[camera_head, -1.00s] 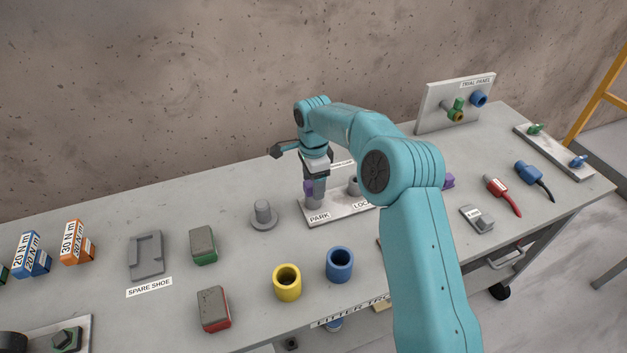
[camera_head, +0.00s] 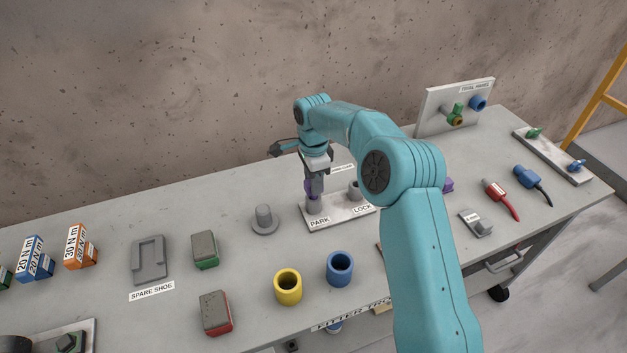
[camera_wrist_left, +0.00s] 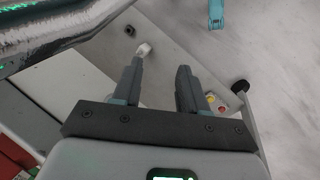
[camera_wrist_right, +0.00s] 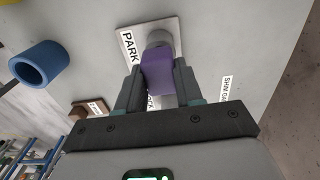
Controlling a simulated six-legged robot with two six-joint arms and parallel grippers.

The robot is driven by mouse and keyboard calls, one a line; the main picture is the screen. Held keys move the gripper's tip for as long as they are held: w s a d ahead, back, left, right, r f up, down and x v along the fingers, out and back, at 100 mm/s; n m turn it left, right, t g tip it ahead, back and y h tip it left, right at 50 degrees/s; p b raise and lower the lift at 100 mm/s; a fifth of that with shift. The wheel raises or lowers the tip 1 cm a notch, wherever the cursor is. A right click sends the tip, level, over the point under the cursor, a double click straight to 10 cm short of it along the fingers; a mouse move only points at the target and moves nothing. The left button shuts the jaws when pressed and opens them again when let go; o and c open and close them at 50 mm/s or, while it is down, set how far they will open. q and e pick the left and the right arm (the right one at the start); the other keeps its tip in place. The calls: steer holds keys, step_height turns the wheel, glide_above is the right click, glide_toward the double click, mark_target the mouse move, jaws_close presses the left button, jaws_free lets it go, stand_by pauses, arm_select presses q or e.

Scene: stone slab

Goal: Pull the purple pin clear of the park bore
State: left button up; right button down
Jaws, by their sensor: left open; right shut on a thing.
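The purple pin (camera_wrist_right: 157,72) is between the fingers of my right gripper (camera_wrist_right: 157,85), which is shut on it. My left gripper (camera_wrist_left: 158,78) is open and empty in the left wrist view, and is not in the head view.
The lock boss (camera_head: 354,190) stands to the right on the same plate. A grey flanged peg (camera_head: 264,219) is to the left. Yellow (camera_head: 288,289) and blue (camera_head: 340,267) cups stand in front. The wall is behind the bench.

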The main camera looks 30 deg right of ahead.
steer(key=shift+r, duration=0.5)
steer(key=shift+r+p, duration=1.25)
steer(key=shift+r, duration=0.15)
step_height(320, 180, up, 4)
steer(key=p, duration=0.3)
steer(key=shift+r, duration=0.15)
steer(key=shift+r+p, duration=0.45)
steer(key=shift+r, duration=0.35)
